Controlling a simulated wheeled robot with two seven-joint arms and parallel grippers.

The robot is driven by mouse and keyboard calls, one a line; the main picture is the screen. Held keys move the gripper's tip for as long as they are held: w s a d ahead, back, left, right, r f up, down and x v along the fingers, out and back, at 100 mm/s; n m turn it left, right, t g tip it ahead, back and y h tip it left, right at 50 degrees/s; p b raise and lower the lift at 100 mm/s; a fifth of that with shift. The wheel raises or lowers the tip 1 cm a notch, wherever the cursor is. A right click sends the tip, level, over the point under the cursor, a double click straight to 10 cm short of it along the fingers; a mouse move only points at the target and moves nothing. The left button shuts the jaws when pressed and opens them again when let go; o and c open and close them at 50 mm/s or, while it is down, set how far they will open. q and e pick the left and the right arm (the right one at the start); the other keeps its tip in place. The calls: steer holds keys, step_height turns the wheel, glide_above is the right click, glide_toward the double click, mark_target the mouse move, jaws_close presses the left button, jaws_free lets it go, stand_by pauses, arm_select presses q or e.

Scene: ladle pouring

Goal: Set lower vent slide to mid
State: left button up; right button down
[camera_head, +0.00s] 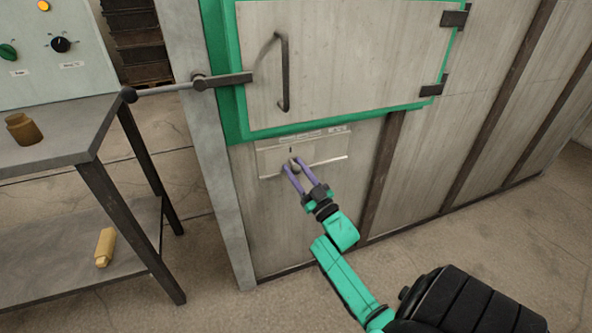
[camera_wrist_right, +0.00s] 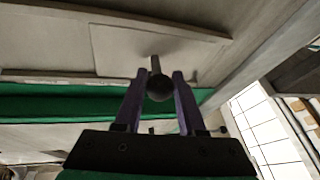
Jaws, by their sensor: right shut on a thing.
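The lower vent slide (camera_head: 325,150) is a pale flat plate in a framed slot low on the furnace wall, under the green-edged door. Its dark round knob (camera_head: 295,165) stands out from the plate. My right gripper (camera_head: 294,167) has its two purple fingers at the knob, one on each side, shut on it. In the right wrist view the knob (camera_wrist_right: 160,88) sits between the fingertips, and the plate (camera_wrist_right: 120,50) shows behind it. Small marks above the slot are too small to read. My left gripper is in neither view.
The door (camera_head: 350,60) above has a dark handle (camera_head: 284,75) and a latch bar (camera_head: 222,81) on its left side. A metal table (camera_head: 65,130) on the left holds a brown jar (camera_head: 23,129); a yellow bottle (camera_head: 105,247) lies on its lower shelf. The floor right of my arm is clear.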

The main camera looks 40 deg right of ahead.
mark_target(299, 153)
steer(key=shift+d+f, duration=0.1)
stand_by(0.3)
steer(key=d, duration=0.2)
steer(key=s+d, duration=0.1)
steer(key=shift+s+d, duration=0.2)
steer(key=shift+d, duration=0.15)
steer(key=c, duration=0.5)
jaws_free()
arm_select(q)
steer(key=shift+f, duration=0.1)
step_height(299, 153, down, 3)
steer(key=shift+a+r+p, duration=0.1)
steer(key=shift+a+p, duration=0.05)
steer(key=shift+p, duration=0.45)
arm_select(e)
steer(key=v, duration=1.4)
steer(key=shift+s, duration=0.3)
steer(key=shift+a, duration=0.1)
